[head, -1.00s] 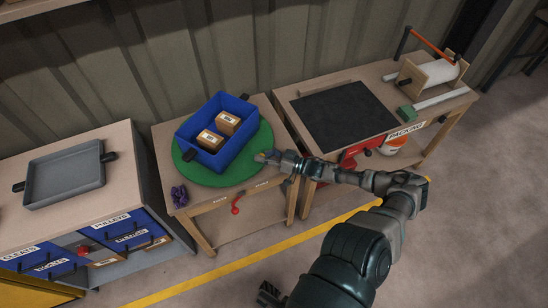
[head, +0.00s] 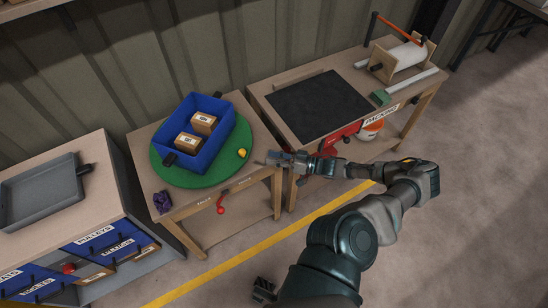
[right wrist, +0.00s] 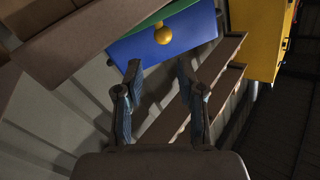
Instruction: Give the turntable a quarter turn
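The turntable is a round green disc (head: 201,183) on a wooden bench in the head view. A yellow knob (head: 242,153) stands near its right edge. A blue crate (head: 214,150) with two labelled cardboard boxes sits on the disc. My right gripper (head: 270,157) is just right of the knob, apart from it, near the bench's right edge. The right wrist view shows its fingers (right wrist: 158,72) spread and empty. The knob (right wrist: 163,34) is beyond the fingertips, in front of blue. A dark piece at the bottom of the head view may be my left gripper; its state is unclear.
A bench with a black mat (head: 317,107) and a roll holder (head: 403,60) stands close on the right. A purple object (head: 162,202) lies at the turntable bench's front left corner. A red hook (head: 220,205) hangs at its front. A grey tray (head: 42,193) is at left.

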